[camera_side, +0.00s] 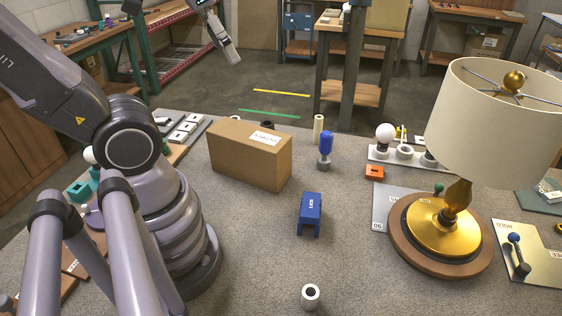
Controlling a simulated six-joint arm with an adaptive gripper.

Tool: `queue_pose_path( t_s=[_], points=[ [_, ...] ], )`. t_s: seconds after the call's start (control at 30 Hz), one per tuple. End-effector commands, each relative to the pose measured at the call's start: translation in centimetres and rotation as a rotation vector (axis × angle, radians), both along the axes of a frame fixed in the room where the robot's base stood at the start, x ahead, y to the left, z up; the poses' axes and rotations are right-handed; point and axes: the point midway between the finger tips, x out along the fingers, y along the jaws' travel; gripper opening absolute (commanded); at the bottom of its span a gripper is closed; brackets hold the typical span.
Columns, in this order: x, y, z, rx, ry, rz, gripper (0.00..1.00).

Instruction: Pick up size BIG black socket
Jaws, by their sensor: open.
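A dark round part (267,125) shows just above the far edge of the cardboard box, mostly hidden by it. It may be a black socket; I cannot tell its size. My gripper (233,60) is at the top of the side view, high above the far side of the table and apart from every part. It is small in the picture and nothing shows in it.
The cardboard box (245,160) stands left of centre. A blue block (310,214), a blue-topped part (326,146), a beige cylinder (318,129) and a white ring (311,296) stand nearby. A lamp (497,115) fills the right. The front middle is mostly clear.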

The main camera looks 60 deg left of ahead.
Motion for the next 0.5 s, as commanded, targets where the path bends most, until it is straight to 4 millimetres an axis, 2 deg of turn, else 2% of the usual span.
queue_pose_path(
  t_s=[0.13, 0.27, 0.37, 0.5],
  points=[
    [4.7, 3.7, -0.6, 0.169, 0.191, -0.058, 0.62],
    [9.0, 7.5, -2.0, 0.313, 0.370, -0.130, 0.62],
    [12.2, 10.6, -3.8, 0.412, 0.512, -0.194, 0.62],
    [16.3, 15.2, -7.6, 0.534, 0.712, -0.298, 0.62]
  ],
)
